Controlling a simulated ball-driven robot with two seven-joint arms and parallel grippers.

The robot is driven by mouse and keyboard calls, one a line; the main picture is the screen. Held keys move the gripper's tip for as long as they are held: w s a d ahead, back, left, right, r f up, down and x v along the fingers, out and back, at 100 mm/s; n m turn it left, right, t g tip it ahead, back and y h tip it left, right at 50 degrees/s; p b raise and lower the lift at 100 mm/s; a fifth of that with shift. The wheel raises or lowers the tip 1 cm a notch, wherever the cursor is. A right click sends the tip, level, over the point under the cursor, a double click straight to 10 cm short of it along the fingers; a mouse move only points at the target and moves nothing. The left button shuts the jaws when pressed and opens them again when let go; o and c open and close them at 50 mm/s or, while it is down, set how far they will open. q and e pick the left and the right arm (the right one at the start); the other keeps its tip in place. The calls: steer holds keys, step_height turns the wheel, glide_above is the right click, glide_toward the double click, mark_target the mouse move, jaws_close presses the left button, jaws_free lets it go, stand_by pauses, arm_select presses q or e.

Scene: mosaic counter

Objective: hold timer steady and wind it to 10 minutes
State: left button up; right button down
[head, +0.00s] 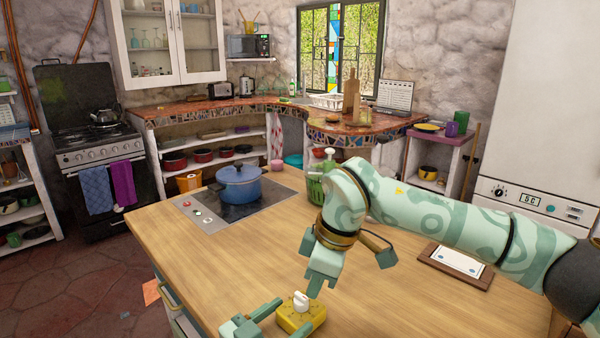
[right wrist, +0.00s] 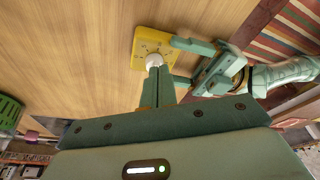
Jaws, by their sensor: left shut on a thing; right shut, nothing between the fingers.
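The timer is a square yellow box (head: 290,323) with a white knob (head: 300,300) on top, near the front edge of the wooden counter. The yellow box also shows in the right wrist view (right wrist: 139,50), with dark marks around the white knob (right wrist: 154,60). My left gripper (head: 281,317) comes in low from the left and is shut on the timer; it also shows in the right wrist view (right wrist: 178,62). My right gripper (head: 314,292) points down with its fingers shut and empty, right by the knob. I cannot tell whether the fingertips touch it.
A blue pot (head: 240,188) stands on the hob (head: 215,212) at the back left of the counter. A green basket (head: 316,190) is behind my right arm. A framed white card (head: 458,262) lies to the right. The wood left of the timer is clear.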

arm_select(q)
steer(key=shift+a, duration=0.1)
arm_select(e)
steer(key=v, duration=0.3)
steer(key=shift+w+a, duration=0.1)
steer(key=shift+a, duration=0.15)
arm_select(q)
steer(key=o, duration=1.1)
steer(key=shift+w, duration=0.1)
steer(key=shift+o, duration=0.2)
